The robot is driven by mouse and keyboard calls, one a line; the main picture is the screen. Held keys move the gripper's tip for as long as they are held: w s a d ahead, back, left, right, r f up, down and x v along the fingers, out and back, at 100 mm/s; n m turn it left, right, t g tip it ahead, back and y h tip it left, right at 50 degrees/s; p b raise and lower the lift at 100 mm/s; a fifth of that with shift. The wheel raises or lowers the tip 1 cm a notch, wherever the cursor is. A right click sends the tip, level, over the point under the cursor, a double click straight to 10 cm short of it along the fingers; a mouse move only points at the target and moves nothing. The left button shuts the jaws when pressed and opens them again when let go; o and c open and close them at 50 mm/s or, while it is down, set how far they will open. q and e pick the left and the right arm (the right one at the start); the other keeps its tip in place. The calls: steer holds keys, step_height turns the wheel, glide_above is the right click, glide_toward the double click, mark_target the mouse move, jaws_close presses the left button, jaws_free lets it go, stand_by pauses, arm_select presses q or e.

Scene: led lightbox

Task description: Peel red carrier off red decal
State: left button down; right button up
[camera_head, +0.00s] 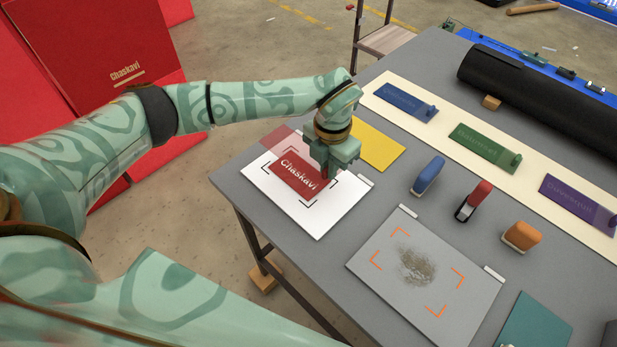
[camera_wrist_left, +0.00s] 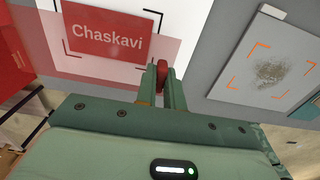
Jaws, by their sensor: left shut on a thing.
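The red decal (camera_head: 297,173), a dark red rectangle with white "Chaskavi" lettering, lies on a white panel (camera_head: 265,198) inside black corner marks. It also shows in the wrist view (camera_wrist_left: 105,36). The red carrier (camera_head: 284,140) is a translucent pinkish-red film that reaches past the panel's far edge; in the wrist view the film (camera_wrist_left: 75,75) spreads left of the fingers. My left gripper (camera_head: 325,173) is at the decal's right end, shut on the carrier's red rounded tab (camera_wrist_left: 162,70). Whether the film touches the decal is unclear. My right gripper is out of view.
A grey panel (camera_head: 378,290) with orange corner marks and a dusty patch lies to the right. Blue (camera_head: 429,175), red (camera_head: 474,200) and orange (camera_head: 521,236) handled tools stand nearby. A yellow sheet (camera_head: 380,150) lies behind my gripper. A cream strip (camera_head: 450,115) holds other carriers.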

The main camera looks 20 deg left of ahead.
arm_select(q)
steer(key=shift+r+p, duration=2.6)
steer(key=shift+r, duration=0.55)
steer(key=shift+f, duration=0.1)
